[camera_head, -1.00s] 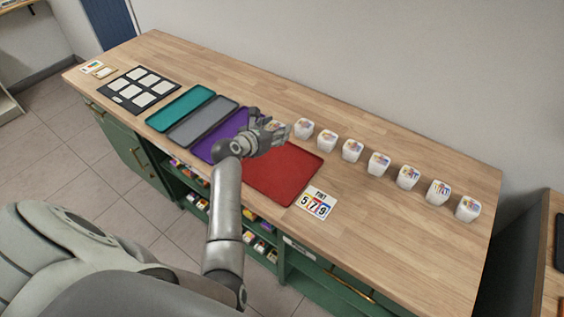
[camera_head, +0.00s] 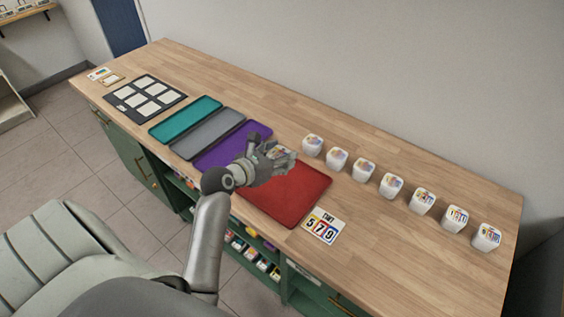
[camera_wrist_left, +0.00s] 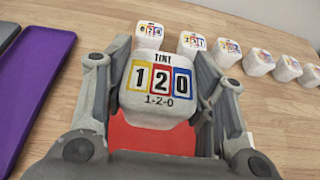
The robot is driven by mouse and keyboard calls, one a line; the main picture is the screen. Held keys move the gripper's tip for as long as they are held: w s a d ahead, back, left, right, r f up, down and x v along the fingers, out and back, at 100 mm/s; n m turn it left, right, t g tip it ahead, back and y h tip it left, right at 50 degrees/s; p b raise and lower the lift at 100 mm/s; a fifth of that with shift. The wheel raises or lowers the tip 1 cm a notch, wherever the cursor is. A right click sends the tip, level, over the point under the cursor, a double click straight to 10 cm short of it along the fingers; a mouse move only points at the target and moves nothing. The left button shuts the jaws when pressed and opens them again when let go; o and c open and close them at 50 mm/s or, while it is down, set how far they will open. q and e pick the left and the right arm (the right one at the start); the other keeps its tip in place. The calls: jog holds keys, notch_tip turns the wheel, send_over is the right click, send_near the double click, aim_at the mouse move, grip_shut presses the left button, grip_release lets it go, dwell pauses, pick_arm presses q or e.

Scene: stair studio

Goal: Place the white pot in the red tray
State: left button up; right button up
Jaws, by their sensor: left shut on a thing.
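My left gripper (camera_head: 272,152) is over the far left part of the red tray (camera_head: 300,192) in the head view. In the left wrist view the gripper (camera_wrist_left: 160,95) is shut on a white pot (camera_wrist_left: 158,105) labelled "TINT 120 1-2-0", one finger on each side. The red tray also shows below the pot in the left wrist view (camera_wrist_left: 150,137). In the head view the held pot is mostly hidden by the gripper. The gap between pot and tray cannot be judged. My right gripper is not in view.
Several similar white pots (camera_head: 391,186) stand in a row along the back right of the wooden counter. Purple (camera_head: 215,158), grey (camera_head: 190,143) and teal (camera_head: 185,122) trays lie left of the red one. A card reading 579 (camera_head: 323,226) lies at its right corner.

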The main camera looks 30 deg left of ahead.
pick_arm(q)
jog(key=w+a+f, duration=0.1)
jog(key=w+f, duration=0.1)
jog(key=w+a+f, duration=0.1)
jog(key=w+f, duration=0.1)
jog(key=w+a+f, duration=0.1)
jog(key=w+f, duration=0.1)
jog(key=shift+w+a+f+b, duration=0.15)
jog(key=shift+w+a+b, duration=0.15)
jog(key=shift+a, duration=0.1)
jog(key=shift+w+a+f, duration=0.3)
jog(key=shift+w+f, duration=0.15)
jog(key=shift+f, duration=1.75)
jog(key=shift+f+b, duration=0.1)
jog(key=shift+b, duration=0.25)
jog(key=o, duration=1.1)
jog(key=shift+c, duration=0.2)
